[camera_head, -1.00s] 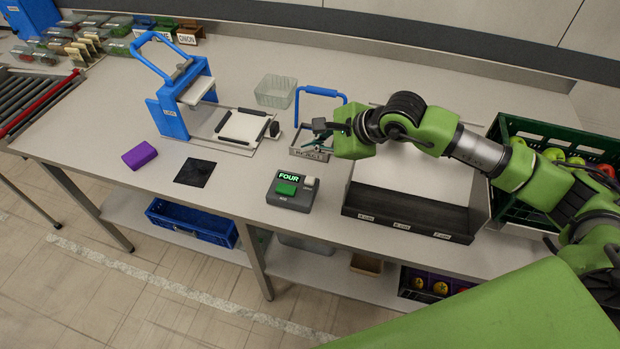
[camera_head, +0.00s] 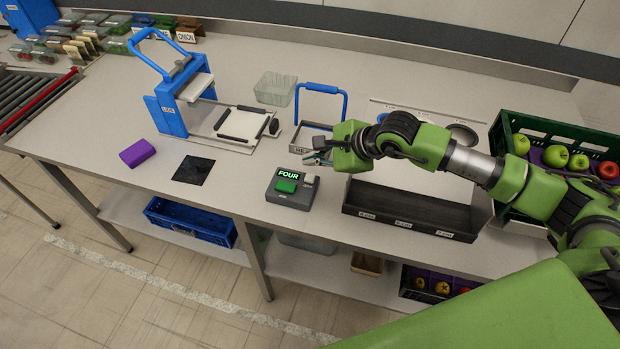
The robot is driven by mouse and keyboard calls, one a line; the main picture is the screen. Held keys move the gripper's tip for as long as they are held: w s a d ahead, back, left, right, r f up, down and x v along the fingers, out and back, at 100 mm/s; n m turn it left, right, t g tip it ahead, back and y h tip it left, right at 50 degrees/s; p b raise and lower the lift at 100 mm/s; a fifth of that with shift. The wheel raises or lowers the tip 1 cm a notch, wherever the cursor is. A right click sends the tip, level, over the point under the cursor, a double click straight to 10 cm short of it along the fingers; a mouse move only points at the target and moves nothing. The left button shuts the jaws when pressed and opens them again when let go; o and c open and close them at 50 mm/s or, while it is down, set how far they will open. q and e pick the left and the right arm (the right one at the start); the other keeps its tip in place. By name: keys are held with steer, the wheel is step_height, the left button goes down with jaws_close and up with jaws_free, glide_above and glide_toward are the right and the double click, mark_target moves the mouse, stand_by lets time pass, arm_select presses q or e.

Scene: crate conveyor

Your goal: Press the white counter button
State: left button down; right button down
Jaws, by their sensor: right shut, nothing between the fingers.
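The counter (camera_head: 290,198) is a dark grey box on the table, with a lit display reading FOUR and a green button (camera_head: 287,186) on its top. The small white button (camera_head: 308,179) is at the box's back right corner. My right gripper (camera_head: 314,160) is shut and empty. It is just behind and above the white button, and whether there is contact cannot be told, but a gap seems to show. My left gripper is not in view.
A dark tray (camera_head: 408,215) is to the right, and a green crate (camera_head: 503,140) with apples is farther right. A blue press (camera_head: 170,115), a purple block (camera_head: 137,153) and a black pad (camera_head: 193,171) are left.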

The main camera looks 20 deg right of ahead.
mark_target(312, 178)
step_height(312, 178, down, 4)
steer(key=b, duration=0.2)
steer(key=shift+r+b, duration=0.25)
steer(key=shift+b, duration=0.15)
steer(key=shift+r, duration=0.1)
stand_by(0.8)
steer(key=shift+f+b, duration=0.4)
steer(key=shift+b, duration=0.25)
steer(key=shift+f, duration=0.2)
